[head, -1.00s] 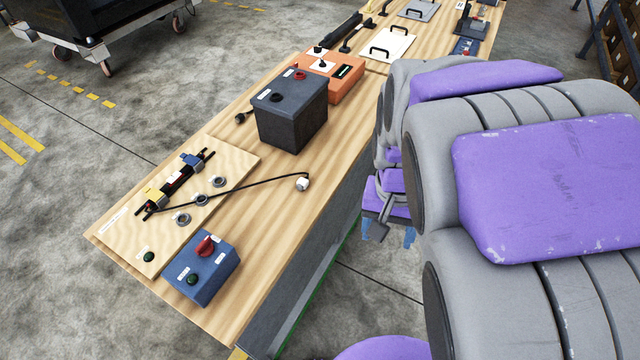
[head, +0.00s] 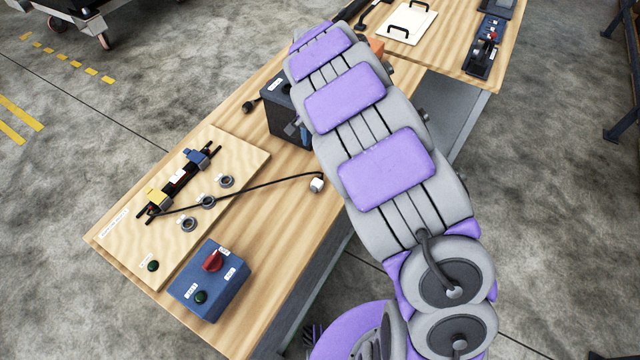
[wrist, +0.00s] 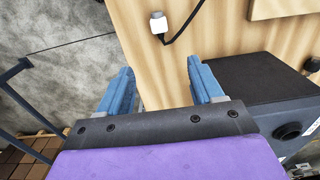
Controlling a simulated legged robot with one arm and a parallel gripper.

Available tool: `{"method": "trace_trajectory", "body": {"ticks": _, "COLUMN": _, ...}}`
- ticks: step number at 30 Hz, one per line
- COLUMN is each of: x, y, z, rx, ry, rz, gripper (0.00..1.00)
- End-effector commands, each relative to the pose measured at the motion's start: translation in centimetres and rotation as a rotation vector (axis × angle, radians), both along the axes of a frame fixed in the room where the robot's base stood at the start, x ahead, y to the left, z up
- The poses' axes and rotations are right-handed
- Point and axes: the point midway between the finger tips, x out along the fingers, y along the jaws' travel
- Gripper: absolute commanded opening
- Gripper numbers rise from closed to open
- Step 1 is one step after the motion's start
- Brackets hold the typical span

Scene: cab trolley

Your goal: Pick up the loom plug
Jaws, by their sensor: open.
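The loom plug (head: 317,184) is a small white block on the end of a black cable. It lies on the wooden bench near its front edge, to the right of the blue switch box. In the wrist view the plug (wrist: 158,23) is at the top, beyond and roughly between my fingertips. My gripper (wrist: 162,80) is open, with two blue fingers apart and nothing between them. The fingers do not touch the plug.
The cable runs to a pale board (head: 226,148) with rings and a black-rod fixture. A blue box with a red knob (head: 209,281) stands at the bench's near end. A dark battery-like box (wrist: 262,88) is close to my right finger. Bench around the plug is clear.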

Motion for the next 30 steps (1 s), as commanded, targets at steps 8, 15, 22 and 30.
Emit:
{"method": "trace_trajectory", "body": {"ticks": 8, "x": -0.1, "y": -0.2, "z": -5.4, "rx": 0.002, "ry": 0.005, "rz": 0.002, "gripper": 0.66}}
{"method": "trace_trajectory", "body": {"ticks": 15, "x": -0.2, "y": -0.9, "z": -9.7, "rx": 0.007, "ry": 0.004, "rz": 0.001, "gripper": 0.66}}
{"method": "trace_trajectory", "body": {"ticks": 22, "x": -0.1, "y": -0.1, "z": -11.6, "rx": 0.002, "ry": 0.001, "rz": 0.003, "gripper": 0.66}}
{"method": "trace_trajectory", "body": {"ticks": 30, "x": -0.6, "y": -0.3, "z": -13.9, "rx": 0.001, "ry": 0.004, "rz": 0.001, "gripper": 0.66}}
